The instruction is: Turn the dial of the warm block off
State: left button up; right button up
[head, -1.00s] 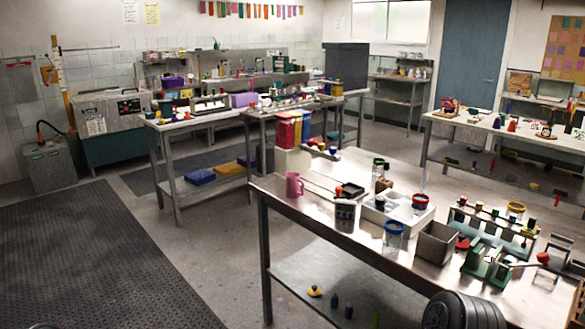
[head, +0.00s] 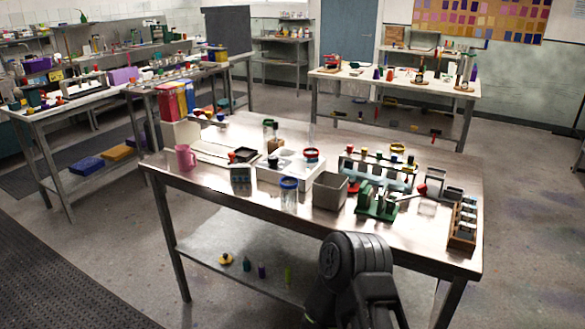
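A low white box-shaped unit (head: 283,177) stands on the near steel table. It may be the warm block, but I cannot tell for sure. A red-rimmed round container (head: 312,155) and small dark-topped items are on or close to it. No dial is clear enough to make out at this distance. A dark rounded link of my arm shows at the bottom, in front of the table's near edge. Neither of my grippers is in view.
The near steel table (head: 225,188) also holds a pink mug (head: 185,158), a blue-lidded jar (head: 289,194), a grey bin (head: 330,190), a green rack (head: 376,204) and a wooden rack (head: 462,225). Open floor (head: 530,200) lies to the right.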

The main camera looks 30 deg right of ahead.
aim_at(272, 160)
jog(key=z, duration=0.4)
jog(key=i+j+z, duration=0.1)
jog(key=z, duration=0.65)
jog(key=j+z, duration=0.15)
jog(key=z, duration=0.25)
jog(key=i+j+z, duration=0.15)
jog(key=j+z, duration=0.15)
jog(key=j, duration=0.2)
jog(key=i+j+z, duration=0.1)
jog(key=j+z, duration=0.2)
jog(key=j, duration=0.2)
jog(key=j+z, duration=0.3)
jog(key=j, duration=0.95)
